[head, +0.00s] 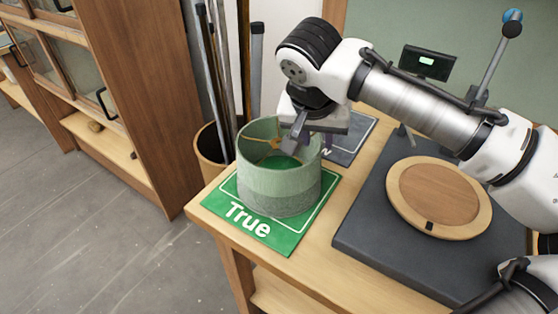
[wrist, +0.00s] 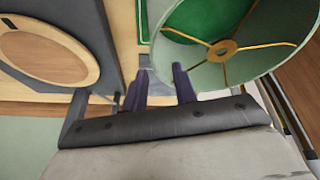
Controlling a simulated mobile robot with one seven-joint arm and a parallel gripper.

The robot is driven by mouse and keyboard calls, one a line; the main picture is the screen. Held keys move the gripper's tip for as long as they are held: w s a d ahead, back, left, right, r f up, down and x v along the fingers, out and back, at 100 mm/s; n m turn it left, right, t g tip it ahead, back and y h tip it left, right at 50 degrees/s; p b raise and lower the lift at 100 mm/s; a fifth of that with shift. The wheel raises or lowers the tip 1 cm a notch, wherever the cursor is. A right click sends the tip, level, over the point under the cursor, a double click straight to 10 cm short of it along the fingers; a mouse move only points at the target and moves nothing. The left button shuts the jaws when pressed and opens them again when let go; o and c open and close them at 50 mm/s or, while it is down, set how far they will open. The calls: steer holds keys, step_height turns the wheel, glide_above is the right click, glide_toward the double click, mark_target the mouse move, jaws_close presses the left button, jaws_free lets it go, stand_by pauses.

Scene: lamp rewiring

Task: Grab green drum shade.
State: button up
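The green drum shade (head: 279,185) stands upright on the green "True" mat (head: 246,222) at the table's corner. Its open top shows a brass spider fitting, and in the wrist view the shade (wrist: 215,80) fills the upper right. My gripper (head: 308,138) is at the shade's far right rim, pointing down. In the wrist view my gripper's fingers (wrist: 158,76) are apart. The right finger overlaps the shade's opening and the left one is outside the rim. I cannot tell whether either finger touches the wall.
A dark board (head: 375,235) with a round wooden disc (head: 440,196) lies to the right. A grey mat (head: 352,146) lies behind the shade. A bin (head: 212,150) with several poles stands left of the table. A wooden cabinet (head: 130,90) is further left.

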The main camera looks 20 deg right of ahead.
mark_target(320, 147)
steer(key=shift+s+p+x, duration=0.15)
steer(key=shift+p+x, duration=0.05)
steer(key=shift+x, duration=0.95)
steer(key=shift+s+p+x, duration=0.15)
steer(key=shift+p+x, duration=0.05)
steer(key=shift+x, duration=0.9)
steer(key=shift+d+f, duration=0.1)
jaws_close()
